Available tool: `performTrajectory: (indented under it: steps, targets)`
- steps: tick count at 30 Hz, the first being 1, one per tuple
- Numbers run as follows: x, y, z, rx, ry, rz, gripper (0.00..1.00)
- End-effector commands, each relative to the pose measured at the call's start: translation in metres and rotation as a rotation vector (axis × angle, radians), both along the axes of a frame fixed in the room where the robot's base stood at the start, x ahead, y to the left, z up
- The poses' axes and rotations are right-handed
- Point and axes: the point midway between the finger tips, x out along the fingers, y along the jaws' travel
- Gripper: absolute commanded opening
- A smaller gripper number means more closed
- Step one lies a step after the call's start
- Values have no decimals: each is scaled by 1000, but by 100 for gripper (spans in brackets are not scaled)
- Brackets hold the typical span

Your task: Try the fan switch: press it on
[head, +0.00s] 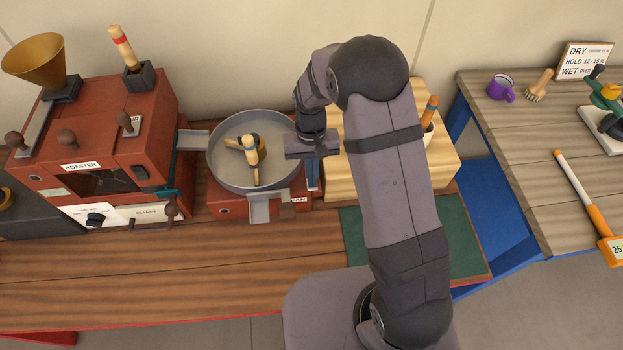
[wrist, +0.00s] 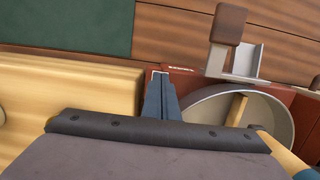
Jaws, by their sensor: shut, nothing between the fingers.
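My gripper (head: 313,186) points down over the right side of the round cooling pan's red base (head: 235,208). Its blue-grey fingers are shut and empty, with the tips close to the base beside the partly covered label ending in "AN" (head: 300,200). In the wrist view the shut fingers (wrist: 160,76) reach to the edge of the red base (wrist: 188,80), between it and a pale wooden block. I cannot make out the fan switch; the gripper may hide it. I cannot tell whether the tips touch anything.
A red roaster (head: 110,150) stands left. A pale wooden block (head: 445,165) with a cup stands behind my arm, and a green mat (head: 465,250) lies in front. The front bench boards (head: 180,265) are clear.

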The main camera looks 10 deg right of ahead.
Motion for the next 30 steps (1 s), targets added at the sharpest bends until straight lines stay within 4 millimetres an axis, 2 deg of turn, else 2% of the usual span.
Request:
performTrajectory:
  steps: [21, 30]
  targets:
    - [7, 0, 47, 0, 0, 0, 0]
    - [8, 0, 49, 0, 0, 0, 0]
